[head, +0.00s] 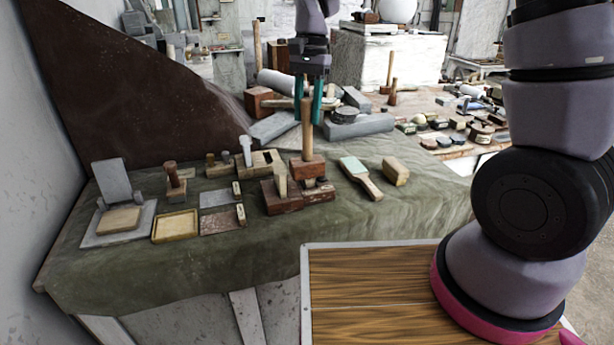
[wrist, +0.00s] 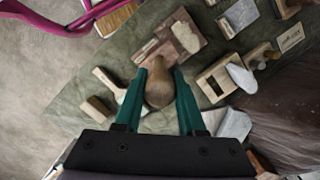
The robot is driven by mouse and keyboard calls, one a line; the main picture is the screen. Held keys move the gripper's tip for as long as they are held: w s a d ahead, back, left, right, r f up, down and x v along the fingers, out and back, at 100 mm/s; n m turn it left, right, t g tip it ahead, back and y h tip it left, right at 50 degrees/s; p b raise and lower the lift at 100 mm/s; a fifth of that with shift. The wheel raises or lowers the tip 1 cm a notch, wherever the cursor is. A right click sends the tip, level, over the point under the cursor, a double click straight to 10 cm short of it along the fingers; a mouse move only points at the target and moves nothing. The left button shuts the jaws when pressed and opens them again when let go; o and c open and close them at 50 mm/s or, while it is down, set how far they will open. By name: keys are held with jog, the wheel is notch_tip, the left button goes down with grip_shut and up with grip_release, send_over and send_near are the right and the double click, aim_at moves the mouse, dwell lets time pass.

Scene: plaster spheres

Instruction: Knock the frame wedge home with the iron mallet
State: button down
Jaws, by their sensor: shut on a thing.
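My gripper (head: 309,110) is shut on the upright wooden handle of a mallet (head: 307,168). The mallet's head is a reddish-brown block hanging low over the bench; whether it is iron or touches what is under it I cannot tell. In the wrist view the pale wedge (wrist: 186,37) shows beyond the handle.
A green cloth covers the bench (head: 370,220). A brush (head: 360,176) and a pale wood block (head: 396,171) lie right of the mallet. A wooden plane (head: 258,162) and a shallow tray (head: 175,226) lie left. Grey stone blocks (head: 358,126) crowd behind. The front cloth is clear.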

aim_at(306, 99)
jog(key=shift+r, duration=2.1)
jog(key=shift+r, duration=2.5)
